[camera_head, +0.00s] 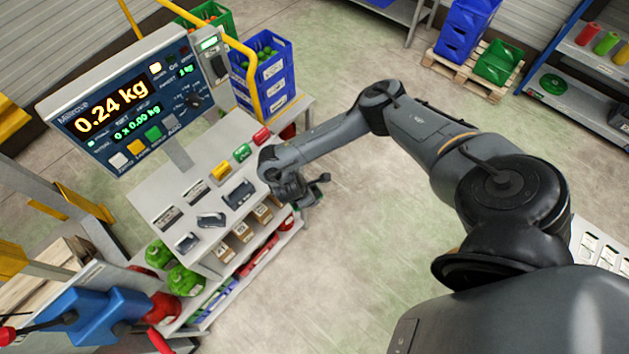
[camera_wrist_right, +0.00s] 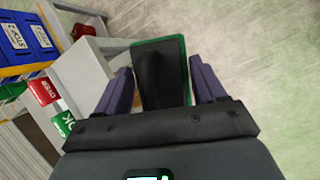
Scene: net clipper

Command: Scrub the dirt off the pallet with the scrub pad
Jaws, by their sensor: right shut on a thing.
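My right gripper (camera_wrist_right: 163,88) is shut on the scrub pad (camera_wrist_right: 172,100), which has a dark body with a green edge. In the head view, my right arm comes in from the right, and its gripper (camera_head: 306,190) is at the right edge of the grey bench; the pad is hard to make out there. A wooden pallet (camera_head: 462,72) stands on the floor at the back right, bearing blue crates and a green crate, well apart from my gripper. I cannot make out dirt on it. My left gripper is not in view.
The grey bench (camera_head: 150,197) carries a scale display (camera_head: 122,103) and several small devices. Blue crates (camera_head: 268,72) stand behind it. A shelf rack (camera_head: 574,92) is at the far right. The floor (camera_head: 350,240) between bench and arm is clear.

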